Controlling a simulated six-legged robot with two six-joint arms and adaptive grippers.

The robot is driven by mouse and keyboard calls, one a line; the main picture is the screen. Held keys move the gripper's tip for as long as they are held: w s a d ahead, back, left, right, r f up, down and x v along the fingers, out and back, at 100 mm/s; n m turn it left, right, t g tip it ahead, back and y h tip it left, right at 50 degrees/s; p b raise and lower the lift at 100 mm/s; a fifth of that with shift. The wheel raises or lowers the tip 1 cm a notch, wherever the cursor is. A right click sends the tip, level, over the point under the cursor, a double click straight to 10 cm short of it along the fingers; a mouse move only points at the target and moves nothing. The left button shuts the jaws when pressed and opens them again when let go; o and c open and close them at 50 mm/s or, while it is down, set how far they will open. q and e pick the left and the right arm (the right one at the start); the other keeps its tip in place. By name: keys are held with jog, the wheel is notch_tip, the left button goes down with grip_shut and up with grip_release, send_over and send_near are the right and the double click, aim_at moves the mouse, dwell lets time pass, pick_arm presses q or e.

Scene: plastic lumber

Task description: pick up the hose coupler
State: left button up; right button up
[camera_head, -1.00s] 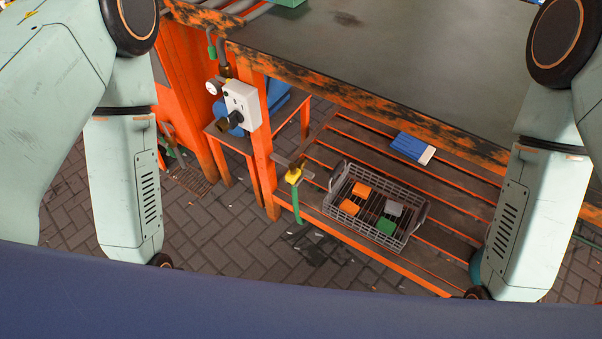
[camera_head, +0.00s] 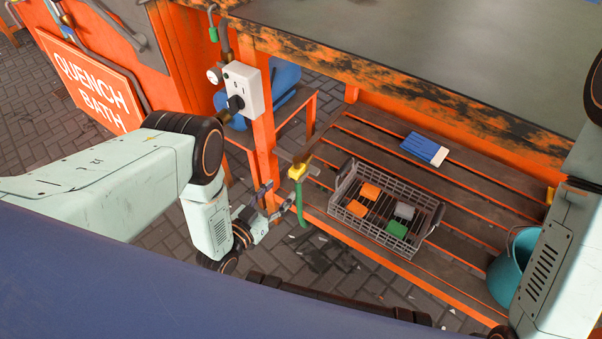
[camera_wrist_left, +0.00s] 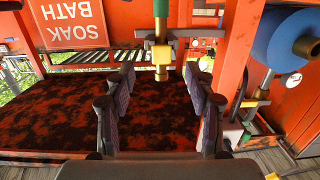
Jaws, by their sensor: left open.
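The hose coupler appears to be the yellow fitting (camera_head: 297,172) at the front post of the orange bench, with a short green hose (camera_head: 302,208) hanging below it. My left gripper (camera_head: 277,199) is open and empty, just left of and below the fitting in the head view. In the left wrist view, a brass-yellow fitting (camera_wrist_left: 162,55) with a green part (camera_wrist_left: 162,20) above it shows beyond my open fingers (camera_wrist_left: 162,112), roughly centred between them. No finger visibly touches it. My right gripper is out of view.
A grey wire basket (camera_head: 338,208) with orange, green and grey blocks stands on the slatted lower shelf (camera_head: 385,150). A blue and white box (camera_head: 424,149) lies behind it, and a teal bucket (camera_head: 508,270) is at right. A white socket box (camera_head: 243,90) is on the post.

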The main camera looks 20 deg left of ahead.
aim_at(292, 173)
pick_arm(q)
jog(key=shift+t+h, duration=0.5)
jog(key=b+x, duration=0.1)
jog(key=x, duration=0.1)
jog(key=b+x, duration=0.1)
jog(key=x, duration=0.2)
jog(key=b+x, duration=0.1)
jog(key=x, duration=0.2)
jog(key=shift+w+a+r+b, duration=0.1)
jog(key=shift+w+r+b, duration=0.15)
jog(key=shift+r+b, duration=0.05)
grip_shut()
